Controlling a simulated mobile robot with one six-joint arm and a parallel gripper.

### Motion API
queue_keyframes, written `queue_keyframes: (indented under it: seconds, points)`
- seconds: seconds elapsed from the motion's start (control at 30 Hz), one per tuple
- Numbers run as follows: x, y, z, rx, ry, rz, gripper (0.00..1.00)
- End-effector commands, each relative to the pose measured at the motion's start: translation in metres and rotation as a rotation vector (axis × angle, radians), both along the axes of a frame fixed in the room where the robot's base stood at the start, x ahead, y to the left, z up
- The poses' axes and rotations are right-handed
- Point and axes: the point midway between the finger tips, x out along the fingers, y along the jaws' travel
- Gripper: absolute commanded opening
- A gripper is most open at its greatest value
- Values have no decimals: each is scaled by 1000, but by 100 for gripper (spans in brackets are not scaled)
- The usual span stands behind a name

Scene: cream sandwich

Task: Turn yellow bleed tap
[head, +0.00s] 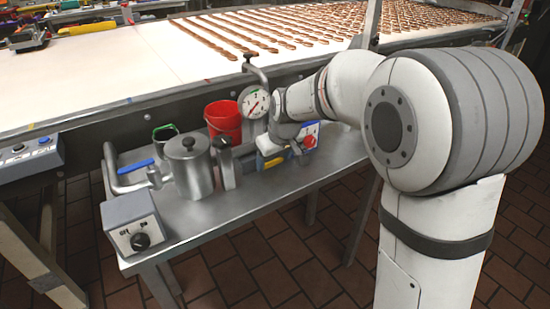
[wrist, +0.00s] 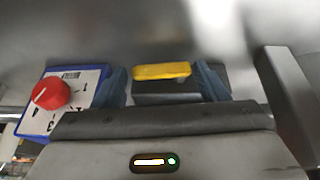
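The yellow bleed tap (wrist: 161,71) shows in the wrist view as a flat yellow handle above a dark block. In the head view a small patch of yellow (head: 262,163), probably the tap, shows low beside the gauge, partly hidden by my arm. My gripper (wrist: 163,82) has its two blue-grey fingers apart, one on each side of the yellow handle. Narrow gaps seem to remain between the fingers and the handle; contact is hard to tell. In the head view the fingers are hard to make out.
A box with a red knob (wrist: 51,94) sits close to the left finger. On the metal table (head: 265,200) stand a pressure gauge (head: 254,102), a red bucket (head: 222,120), a steel pot (head: 189,165) and a grey knob box (head: 134,222). A conveyor (head: 110,75) runs behind.

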Motion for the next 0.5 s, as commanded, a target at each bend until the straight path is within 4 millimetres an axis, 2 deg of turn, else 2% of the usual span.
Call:
queue_keyframes:
  seconds: [0.07,0.33,0.5]
  points:
    - [0,0,0,0,0,0,60]
    - [0,0,0,0,0,1,38]
    - [1,-1,0,19,14,-2,37]
